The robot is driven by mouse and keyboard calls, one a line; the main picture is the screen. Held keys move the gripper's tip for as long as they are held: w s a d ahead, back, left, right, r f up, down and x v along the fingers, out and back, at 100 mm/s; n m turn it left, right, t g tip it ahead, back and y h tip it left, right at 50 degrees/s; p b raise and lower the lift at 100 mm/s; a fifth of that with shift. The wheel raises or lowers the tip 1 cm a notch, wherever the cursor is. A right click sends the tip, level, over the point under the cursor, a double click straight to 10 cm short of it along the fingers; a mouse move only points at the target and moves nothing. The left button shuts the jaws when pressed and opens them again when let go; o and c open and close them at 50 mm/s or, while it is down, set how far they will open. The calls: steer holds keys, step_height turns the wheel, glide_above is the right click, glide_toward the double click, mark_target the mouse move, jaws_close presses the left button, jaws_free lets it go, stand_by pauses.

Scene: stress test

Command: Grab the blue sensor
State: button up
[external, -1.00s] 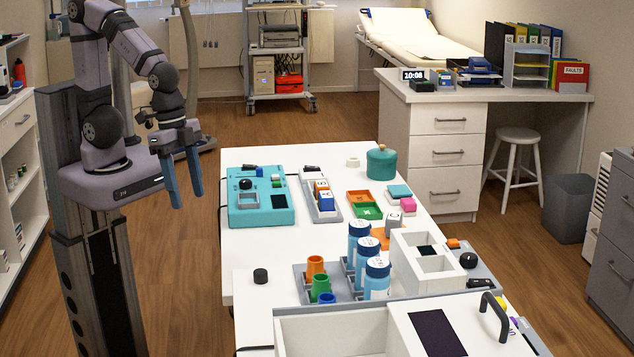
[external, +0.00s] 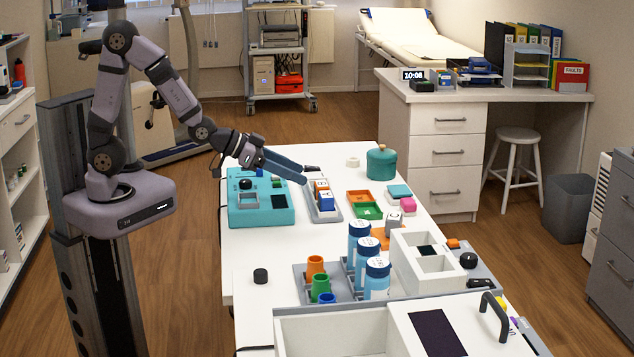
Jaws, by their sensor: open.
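A small blue block with a pale top (external: 326,203), which I take to be the blue sensor, sits at the front of a narrow grey rack (external: 336,214) on the white table. A block with orange and white faces (external: 320,187) stands right behind it. My gripper (external: 303,175) is open and empty, its long blue-grey fingers reaching right and slightly down over the teal box. The fingertips are just left of and above the blocks in the picture. I cannot tell whether they touch the rack. The gap between the fingers is hard to see from this side.
A teal device box (external: 262,217) with a black knob lies left of the rack. Orange and green trays (external: 366,211) and a teal canister (external: 382,163) are to the right. Blue-capped bottles (external: 377,279) and coloured cups (external: 321,287) stand nearer. The table's front left is mostly clear.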

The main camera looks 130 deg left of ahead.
mark_target(323, 194)
steer(key=shift+f, duration=2)
steer(key=shift+x, duration=1)
steer(key=shift+w+a+f+p, duration=0.25)
steer(key=shift+w+a+p, duration=0.1)
steer(key=shift+w+a, duration=0.35)
steer(key=shift+w+a+f+p, duration=0.2)
steer(key=shift+w+a+p, duration=0.15)
steer(key=shift+w+a, duration=0.35)
steer(key=shift+w+a+f, duration=0.35)
steer(key=shift+w+a, duration=0.05)
steer(key=shift+a, duration=0.05)
steer(key=c, duration=0.9)
steer(key=shift+r, duration=0.1)
